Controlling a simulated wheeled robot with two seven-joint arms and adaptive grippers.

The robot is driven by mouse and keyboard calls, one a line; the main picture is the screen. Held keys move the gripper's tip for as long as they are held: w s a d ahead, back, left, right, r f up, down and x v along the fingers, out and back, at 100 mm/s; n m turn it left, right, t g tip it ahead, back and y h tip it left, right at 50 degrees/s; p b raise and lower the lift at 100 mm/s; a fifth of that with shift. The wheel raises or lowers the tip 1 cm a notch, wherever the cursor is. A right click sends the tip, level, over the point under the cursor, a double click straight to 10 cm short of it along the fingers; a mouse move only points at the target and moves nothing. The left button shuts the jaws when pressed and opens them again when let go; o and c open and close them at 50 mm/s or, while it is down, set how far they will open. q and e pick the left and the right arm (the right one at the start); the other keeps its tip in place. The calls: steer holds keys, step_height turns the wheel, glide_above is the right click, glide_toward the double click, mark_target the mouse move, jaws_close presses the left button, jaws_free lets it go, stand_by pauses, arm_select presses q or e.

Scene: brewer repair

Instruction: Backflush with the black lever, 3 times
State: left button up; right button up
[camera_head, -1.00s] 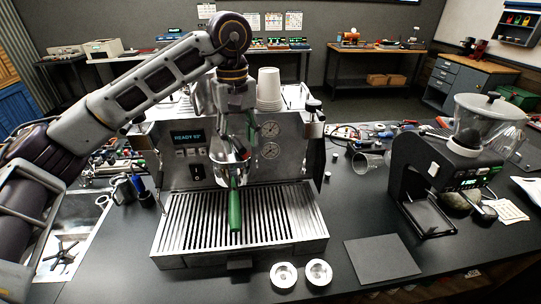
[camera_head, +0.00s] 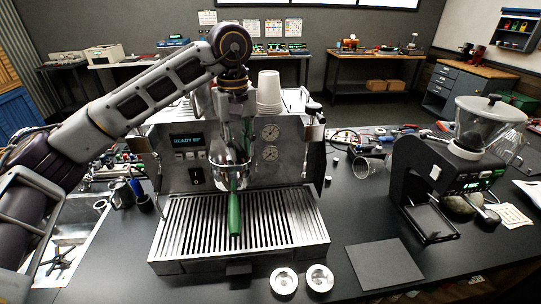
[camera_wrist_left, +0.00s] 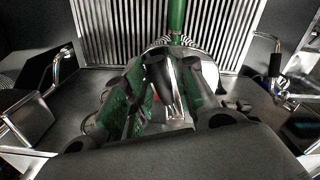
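The espresso machine (camera_head: 285,165) stands at the centre with a lit "READY" display. A portafilter with a green handle (camera_head: 234,212) sits in its group head and points forward over the drip tray (camera_head: 185,235). The handle also shows in the wrist view (camera_wrist_left: 177,18). My left gripper (camera_head: 236,140) points down at the group head, above the portafilter. In the wrist view its green-padded fingers (camera_wrist_left: 163,88) stand apart, with chrome and dark parts of the group head between and below them. I cannot clearly pick out the black lever; the gripper covers that area. My right gripper is not in view.
Paper cups (camera_head: 268,90) are stacked on the machine. A grinder (camera_head: 450,175) stands at the right, with a dark mat (camera_head: 384,267) before it. Two small round metal cups (camera_head: 302,281) sit in front of the drip tray. A sink (camera_head: 68,245) is at the left.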

arm_select(q)
steer(key=shift+a, duration=0.1)
stand_by(0.3)
steer(key=shift+s+a+m, duration=0.25)
steer(key=shift+a+m, duration=0.15)
steer(key=shift+m, duration=0.3)
steer(key=shift+s+a+m, duration=0.15)
steer(key=shift+a+m, duration=0.3)
steer(key=shift+m, duration=0.35)
steer(key=shift+a, duration=0.1)
steer(key=shift+s+a+m, duration=0.1)
steer(key=shift+a+m, duration=0.3)
steer(key=shift+m, duration=0.3)
